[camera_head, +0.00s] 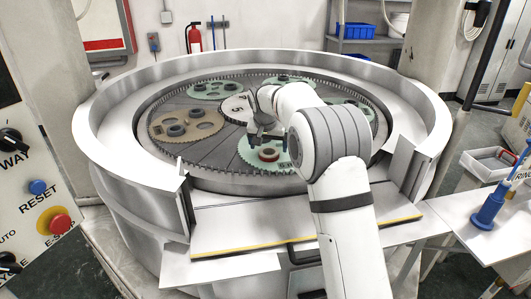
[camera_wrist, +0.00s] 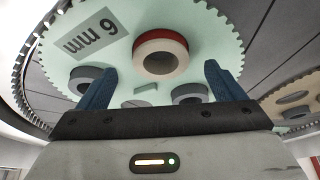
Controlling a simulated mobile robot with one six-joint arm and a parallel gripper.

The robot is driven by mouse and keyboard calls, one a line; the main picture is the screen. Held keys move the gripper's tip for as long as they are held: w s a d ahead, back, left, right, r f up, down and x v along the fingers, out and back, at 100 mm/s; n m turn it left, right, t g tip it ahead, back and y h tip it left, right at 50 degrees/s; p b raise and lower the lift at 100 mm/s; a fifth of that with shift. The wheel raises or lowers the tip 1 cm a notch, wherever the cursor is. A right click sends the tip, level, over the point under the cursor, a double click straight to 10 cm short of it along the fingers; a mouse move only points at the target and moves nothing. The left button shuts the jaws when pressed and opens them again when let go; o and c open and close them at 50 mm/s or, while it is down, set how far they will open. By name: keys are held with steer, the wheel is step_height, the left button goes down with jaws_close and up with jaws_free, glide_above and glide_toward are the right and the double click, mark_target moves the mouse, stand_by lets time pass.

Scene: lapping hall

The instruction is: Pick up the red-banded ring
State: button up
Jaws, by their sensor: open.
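The red-banded ring (camera_head: 268,154) sits on a pale green toothed carrier (camera_head: 247,157) at the front of the round lapping plate. In the wrist view the ring (camera_wrist: 179,48) shows a red band and a pale face around a dark hole, and the carrier (camera_wrist: 225,48) reads "6 mm". My gripper (camera_head: 268,142) is over this carrier, close to the ring. In the wrist view its two blue fingers (camera_wrist: 160,82) stand wide apart, with nothing between them. The ring appears beyond the fingertips, between their lines. The gap to it is hard to judge.
Two dark grey rings (camera_wrist: 88,77) (camera_wrist: 190,92) lie on the same carrier near the fingers. A tan carrier (camera_head: 205,122) and other green carriers (camera_head: 212,90) hold more rings. A high metal rim (camera_head: 110,160) surrounds the plate, with a gap in front.

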mark_target(269, 149)
steer(key=x, duration=0.3)
steer(key=shift+f+p, duration=0.1)
steer(key=shift+p, duration=0.25)
steer(key=shift+c, duration=0.2)
steer(key=c, duration=1.2)
